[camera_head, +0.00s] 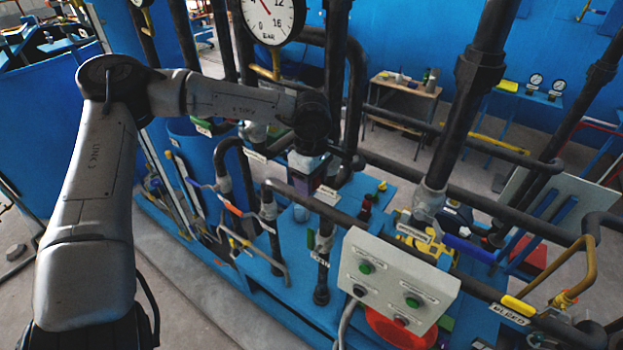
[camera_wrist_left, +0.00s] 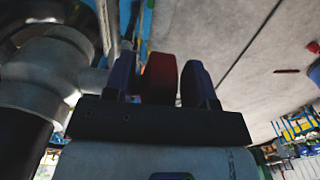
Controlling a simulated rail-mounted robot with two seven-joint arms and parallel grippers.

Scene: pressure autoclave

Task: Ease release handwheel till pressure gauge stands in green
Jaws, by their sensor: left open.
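The pressure gauge (camera_head: 268,14) is at the top of the head view, cut off by the edge. Its white BAR dial has a red needle tilted up and left; no green band shows in the visible part. My left gripper (camera_head: 308,180) points down among the dark pipes, its fingers hard to make out there. In the left wrist view the left gripper (camera_wrist_left: 160,82) is open, with a red part (camera_wrist_left: 160,73), apparently a handwheel rim, between its two blue fingers. I cannot tell whether they touch it. My right gripper is out of view.
A grey control box (camera_head: 395,284) with several buttons stands at the front right, with a red wheel-like part (camera_head: 392,328) partly hidden below it. Dark pipes (camera_head: 450,205) run around the arm. A yellow lever (camera_head: 516,307) is beside the BLEED label.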

